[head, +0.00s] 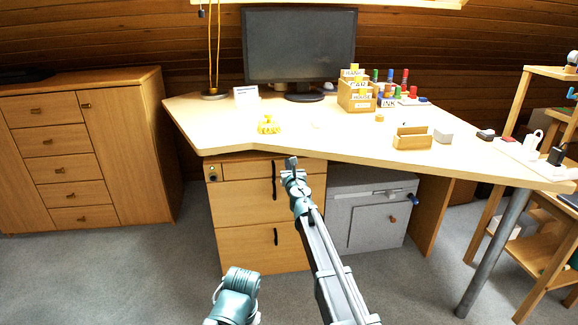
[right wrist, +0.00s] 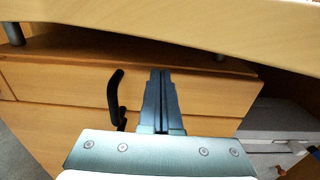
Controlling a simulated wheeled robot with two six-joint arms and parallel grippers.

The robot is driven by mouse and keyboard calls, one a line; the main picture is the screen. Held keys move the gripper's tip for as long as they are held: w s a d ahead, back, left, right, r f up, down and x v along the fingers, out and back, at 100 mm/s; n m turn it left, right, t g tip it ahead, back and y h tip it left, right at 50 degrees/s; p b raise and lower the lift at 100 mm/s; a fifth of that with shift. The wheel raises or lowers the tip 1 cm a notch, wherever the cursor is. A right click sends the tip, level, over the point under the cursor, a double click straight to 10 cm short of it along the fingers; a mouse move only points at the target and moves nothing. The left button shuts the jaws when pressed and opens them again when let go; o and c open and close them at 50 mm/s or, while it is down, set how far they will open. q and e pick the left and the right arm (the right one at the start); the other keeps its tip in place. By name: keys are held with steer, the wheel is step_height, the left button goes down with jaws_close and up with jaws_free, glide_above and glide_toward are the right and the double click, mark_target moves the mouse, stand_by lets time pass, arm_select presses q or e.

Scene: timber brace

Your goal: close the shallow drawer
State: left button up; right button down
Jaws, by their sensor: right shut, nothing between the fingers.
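The shallow drawer (head: 248,169) is the thin top front of the wooden drawer unit under the desk. In the right wrist view its wooden front (right wrist: 65,80) lies just below the desk edge, with a black handle (right wrist: 115,92) left of the fingers. It looks nearly flush with the unit; I cannot tell if a small gap is left. My right gripper (head: 291,163) is shut and empty, in front of the drawer's right part. Its fingertips (right wrist: 161,74) point at the front; contact is unclear.
The desk top (head: 220,125) overhangs the unit just above my right gripper. Deeper drawers (head: 245,245) with black handles are below. A grey cabinet (head: 375,215) stands to the right, and a metal desk leg (head: 490,255) farther right. Carpet (head: 150,275) is free at the left.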

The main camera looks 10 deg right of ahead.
steer(key=shift+w, duration=0.4)
steer(key=s, duration=1.5)
steer(key=s+d+f+m+g+h+p, duration=0.2)
steer(key=s+f+m+g+h, duration=0.15)
steer(key=s+m, duration=0.55)
steer(key=s+d+f+m+g+h+p, duration=0.25)
steer(key=s+f+m+g, duration=0.2)
steer(key=m, duration=0.85)
steer(key=s+a+f+m+g+y+p, duration=0.25)
steer(key=s+a+m+g, duration=0.25)
steer(key=s, duration=0.7)
steer(key=s+a+f+m+g+y+p, duration=0.15)
steer(key=s+a+f+m+g, duration=0.35)
steer(key=s, duration=0.6)
arm_select(q)
step_height(320, 180, up, 44)
steer(key=p, duration=3.5)
steer(key=shift+s+d+r+p, duration=0.15)
steer(key=shift+d+r+p, duration=0.05)
steer(key=shift+d+p, duration=0.2)
arm_select(e)
step_height(320, 180, up, 38)
steer(key=shift+w+m, duration=0.15)
steer(key=shift+m, duration=0.15)
